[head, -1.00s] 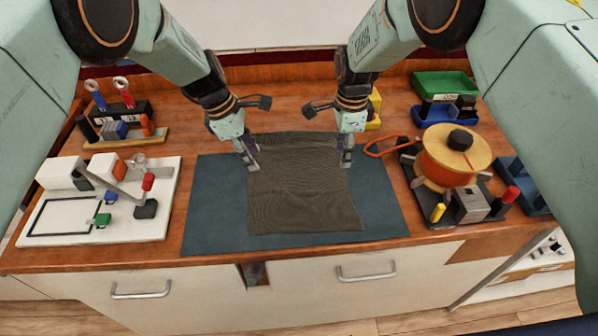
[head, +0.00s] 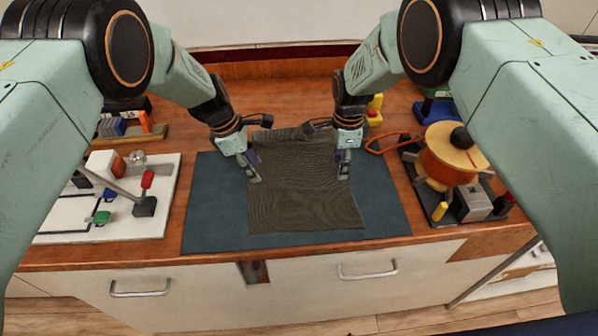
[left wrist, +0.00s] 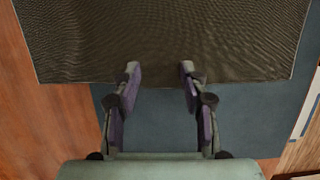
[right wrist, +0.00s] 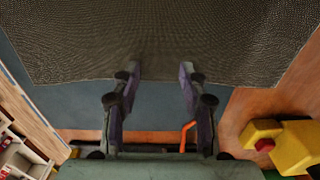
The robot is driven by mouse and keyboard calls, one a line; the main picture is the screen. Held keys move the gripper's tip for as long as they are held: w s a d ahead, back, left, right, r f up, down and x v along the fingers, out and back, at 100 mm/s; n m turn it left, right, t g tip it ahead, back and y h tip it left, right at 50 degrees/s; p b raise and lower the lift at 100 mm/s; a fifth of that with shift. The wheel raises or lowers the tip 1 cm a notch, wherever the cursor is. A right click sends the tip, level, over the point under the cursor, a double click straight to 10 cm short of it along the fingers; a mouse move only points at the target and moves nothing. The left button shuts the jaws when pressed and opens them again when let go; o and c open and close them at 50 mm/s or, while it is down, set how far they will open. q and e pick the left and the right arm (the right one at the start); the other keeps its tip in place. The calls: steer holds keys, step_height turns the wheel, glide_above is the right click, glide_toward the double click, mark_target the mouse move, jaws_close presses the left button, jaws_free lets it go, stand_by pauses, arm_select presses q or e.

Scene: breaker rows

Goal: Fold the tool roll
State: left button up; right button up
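The tool roll (head: 300,195) is a dark olive, ribbed cloth lying spread out on a blue-grey mat (head: 215,215). Its far edge looks slightly wrinkled. My left gripper (head: 254,170) is at the cloth's left edge, in its far half. In the left wrist view its fingers (left wrist: 160,72) are apart, with tips over the cloth's border. My right gripper (head: 344,168) is at the right edge, about level with the left one. In the right wrist view its fingers (right wrist: 158,74) are also apart, with tips over the cloth's edge. I cannot tell whether the tips touch the cloth.
A white board with a lever (head: 125,205) stands left of the mat. An orange spool (head: 450,160) on a dark base stands to the right, with an orange cable loop (head: 380,145) near the mat. A yellow block (head: 375,110) is behind the right gripper. Drawers are below the front edge.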

arm_select(q)
steer(key=shift+s+d+r, duration=0.1)
steer(key=shift+s+r, duration=0.05)
steer(key=shift+s, duration=0.15)
steer(key=shift+c, duration=1)
arm_select(e)
steer(key=shift+s+r, duration=0.15)
steer(key=shift+s, duration=0.15)
steer(key=shift+c, duration=1.1)
arm_select(q)
steer(key=shift+w, duration=0.25)
steer(key=c, duration=0.3)
arm_select(e)
steer(key=shift+w, duration=0.25)
steer(key=c, duration=0.3)
arm_select(q)
steer(key=shift+s, duration=0.2)
steer(key=c, duration=0.3)
arm_select(e)
steer(key=shift+s, duration=0.2)
steer(key=c, duration=0.3)
arm_select(q)
steer(key=shift+w+f, duration=0.15)
steer(key=shift+f, duration=0.05)
jaws_close()
arm_select(e)
steer(key=shift+w+f, duration=0.15)
steer(key=shift+f, duration=0.05)
jaws_close()
steer(key=shift+r, duration=0.1)
